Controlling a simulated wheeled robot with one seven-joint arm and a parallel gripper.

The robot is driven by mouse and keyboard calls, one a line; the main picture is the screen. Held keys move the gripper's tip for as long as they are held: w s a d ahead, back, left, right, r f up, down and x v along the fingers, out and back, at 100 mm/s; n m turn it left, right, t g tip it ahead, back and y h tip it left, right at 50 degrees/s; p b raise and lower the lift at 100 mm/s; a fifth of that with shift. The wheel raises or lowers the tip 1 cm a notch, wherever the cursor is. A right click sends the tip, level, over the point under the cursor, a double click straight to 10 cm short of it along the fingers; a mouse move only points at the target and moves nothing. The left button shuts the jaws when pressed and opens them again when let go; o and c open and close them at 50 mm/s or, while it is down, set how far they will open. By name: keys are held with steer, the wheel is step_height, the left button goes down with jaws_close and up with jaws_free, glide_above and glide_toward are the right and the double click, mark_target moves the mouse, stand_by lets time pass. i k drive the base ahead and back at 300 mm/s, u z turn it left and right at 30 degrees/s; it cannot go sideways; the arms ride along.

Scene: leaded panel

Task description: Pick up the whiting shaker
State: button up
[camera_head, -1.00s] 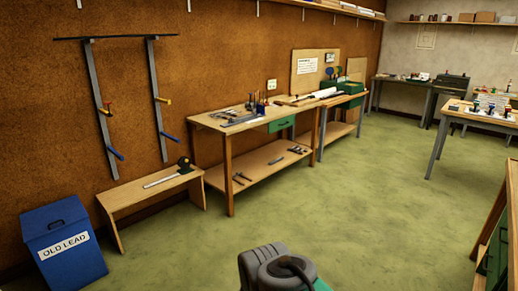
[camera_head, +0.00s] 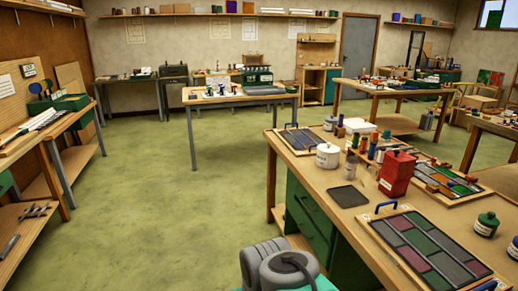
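I cannot tell for sure which thing is the whiting shaker. A white lidded pot (camera_head: 327,156) with a small dark label stands on the near right bench (camera_head: 313,172). A small pale, clear-looking jar (camera_head: 349,166) stands just right of it. Another small white container (camera_head: 330,124) stands farther back on the same bench. Labels are too small to read. A grey rounded part of my arm (camera_head: 280,268) shows at the bottom centre, left of the bench. My gripper's fingers are not in view.
The bench also holds a red can (camera_head: 397,173), a dark square pad (camera_head: 348,196), a leaded panel (camera_head: 428,247) in front and a green-capped bottle (camera_head: 486,224). Green floor (camera_head: 160,205) is open to the left. A work table (camera_head: 190,100) stands beyond.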

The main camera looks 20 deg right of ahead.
mark_target(351, 162)
steer(key=z, duration=0.55)
steer(key=i, duration=2.15)
steer(key=z, duration=0.2)
